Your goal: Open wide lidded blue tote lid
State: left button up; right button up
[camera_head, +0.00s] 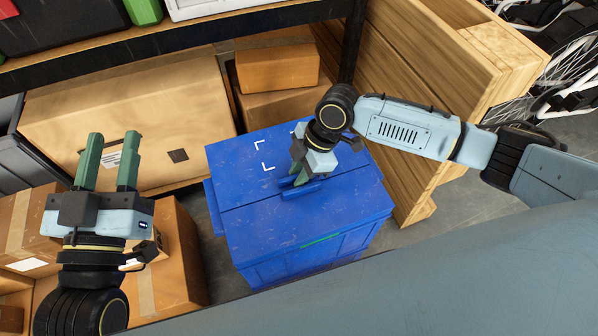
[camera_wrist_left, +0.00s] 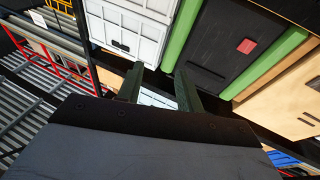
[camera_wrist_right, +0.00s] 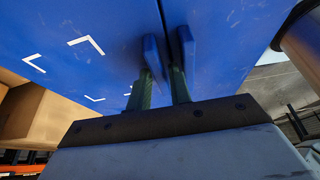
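The blue tote (camera_head: 290,265) stands on the floor, its lid (camera_head: 250,200) down flat. A seam runs across the lid, with a raised blue handle on each side of it. My right gripper (camera_head: 292,180) points down at these handles. In the right wrist view, the left handle (camera_wrist_right: 152,54) overlaps the left finger and the right handle (camera_wrist_right: 185,44) lies by the right finger. A gap shows between the fingers (camera_wrist_right: 162,82); a firm grip is not visible. My left gripper (camera_head: 108,160) is open and empty, raised left of the tote; it also shows in the left wrist view (camera_wrist_left: 160,88).
Cardboard boxes (camera_head: 130,110) lie behind and left of the tote. A dark shelf edge (camera_head: 190,45) runs above them. A wooden crate (camera_head: 400,75) stands close on the right, with bicycle wheels (camera_head: 560,80) beyond. Floor shows right of the tote.

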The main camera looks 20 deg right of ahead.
grip_shut()
dwell(0.4)
